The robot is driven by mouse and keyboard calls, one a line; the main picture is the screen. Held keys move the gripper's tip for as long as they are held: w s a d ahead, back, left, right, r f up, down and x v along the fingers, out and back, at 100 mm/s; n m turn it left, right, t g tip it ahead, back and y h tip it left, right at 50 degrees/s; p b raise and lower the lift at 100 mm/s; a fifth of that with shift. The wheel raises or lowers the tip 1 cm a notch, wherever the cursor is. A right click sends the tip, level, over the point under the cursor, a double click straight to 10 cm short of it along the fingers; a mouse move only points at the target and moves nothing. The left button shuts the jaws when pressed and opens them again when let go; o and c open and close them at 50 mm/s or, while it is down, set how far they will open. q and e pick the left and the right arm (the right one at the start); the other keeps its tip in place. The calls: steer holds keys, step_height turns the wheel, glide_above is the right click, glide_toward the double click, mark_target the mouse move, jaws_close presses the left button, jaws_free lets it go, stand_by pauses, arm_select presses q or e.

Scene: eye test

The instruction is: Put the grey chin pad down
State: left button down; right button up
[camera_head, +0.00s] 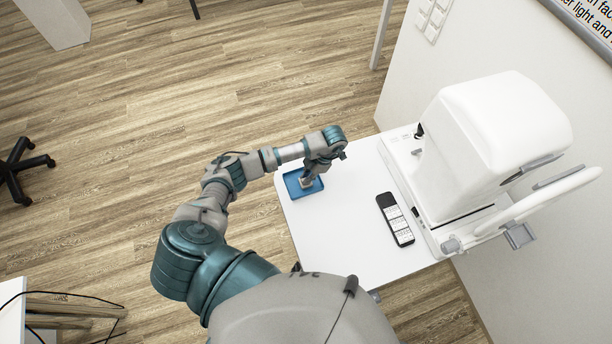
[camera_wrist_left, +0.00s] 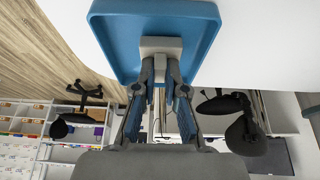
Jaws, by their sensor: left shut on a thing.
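My left gripper (camera_head: 306,181) is at the blue tray (camera_head: 317,187) on the white table. In the left wrist view my left gripper (camera_wrist_left: 160,85) is shut on the grey chin pad (camera_wrist_left: 160,45), a small light grey block between its fingertips. The pad shows in front of the blue tray (camera_wrist_left: 112,40), near the tray's near rim in that view. In the head view the pad is mostly hidden by the gripper. I cannot tell whether it touches the tray floor. My right gripper is not in view.
The white table (camera_head: 345,225) has free room between the tray and a dark handset (camera_head: 395,219) with light keys. A large white machine (camera_head: 500,140) stands on its right side, with a curved white frame (camera_head: 545,203) and a grey block (camera_head: 519,236).

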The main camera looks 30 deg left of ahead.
arm_select(q)
steer(key=shift+a+f, duration=0.15)
steer(key=shift+f, duration=0.05)
steer(key=c, duration=1.4)
jaws_free()
steer(key=shift+a, duration=0.3)
steer(key=shift+o, duration=0.9)
steer(key=shift+s+a+f, duration=0.1)
steer(key=shift+a+f, duration=0.05)
steer(key=shift+a, duration=0.3)
steer(key=shift+d, duration=0.55)
steer(key=shift+d+r, duration=0.2)
steer(key=shift+r, duration=0.1)
steer(key=shift+v, duration=1.2)
steer(key=p+v, duration=0.1)
steer(key=v, duration=0.8)
steer(key=shift+r, duration=0.25)
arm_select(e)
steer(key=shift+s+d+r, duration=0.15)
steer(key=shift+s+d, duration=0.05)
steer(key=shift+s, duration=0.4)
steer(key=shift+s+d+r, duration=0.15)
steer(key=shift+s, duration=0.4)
